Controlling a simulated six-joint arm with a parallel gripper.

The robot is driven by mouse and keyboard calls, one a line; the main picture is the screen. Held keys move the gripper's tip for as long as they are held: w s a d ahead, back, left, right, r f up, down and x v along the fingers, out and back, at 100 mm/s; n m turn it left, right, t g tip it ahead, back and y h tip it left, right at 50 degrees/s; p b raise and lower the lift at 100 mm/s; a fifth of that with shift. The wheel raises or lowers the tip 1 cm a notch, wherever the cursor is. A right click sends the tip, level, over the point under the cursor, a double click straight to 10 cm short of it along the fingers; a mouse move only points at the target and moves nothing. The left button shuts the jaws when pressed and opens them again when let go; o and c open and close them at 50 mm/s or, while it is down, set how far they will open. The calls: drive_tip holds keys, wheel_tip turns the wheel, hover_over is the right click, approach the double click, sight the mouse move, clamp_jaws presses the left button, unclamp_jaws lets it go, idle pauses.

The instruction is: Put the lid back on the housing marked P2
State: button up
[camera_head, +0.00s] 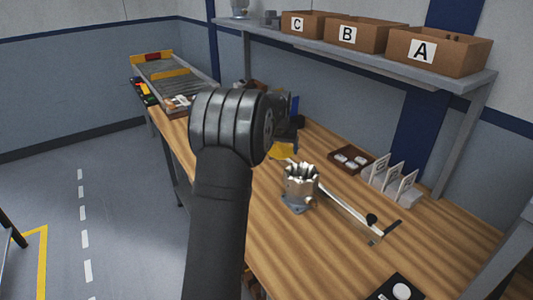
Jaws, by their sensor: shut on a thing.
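A silvery metal housing (300,184) with a fluted, lobed upper part stands on the wooden bench, right of my arm. No P2 mark can be read on it, and I cannot tell whether its top is open or covered. My dark arm fills the middle of the view, and its large rounded joint blocks the bench behind it. Dark parts and a bit of blue show just right of that joint, too unclear to name. My gripper's fingers are hidden, and no separate lid can be made out.
A long metal bar with a black knob (371,219) lies right of the housing. Behind it are a brown tray (351,160) and upright white cards (403,187). Boxes A (437,52), B (356,36) and C (302,25) stand on the shelf. The front bench is mostly clear.

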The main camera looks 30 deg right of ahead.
drive_tip(key=s+d+r+m+g, duration=0.1)
drive_tip(key=s+r+m, duration=0.3)
drive_tip(key=s, duration=0.6)
drive_tip(key=shift+n+h, duration=0.3)
drive_tip(key=shift+h, duration=0.2)
drive_tip(key=shift+s+f, duration=0.15)
drive_tip(key=shift+f, duration=1.1)
drive_tip(key=shift+s+f, duration=0.1)
drive_tip(key=shift+f, duration=1.1)
drive_tip(key=shift+f, duration=0.15)
drive_tip(key=o, duration=0.9)
drive_tip(key=shift+c, duration=0.2)
wheel_tip(320, 180, up, 7)
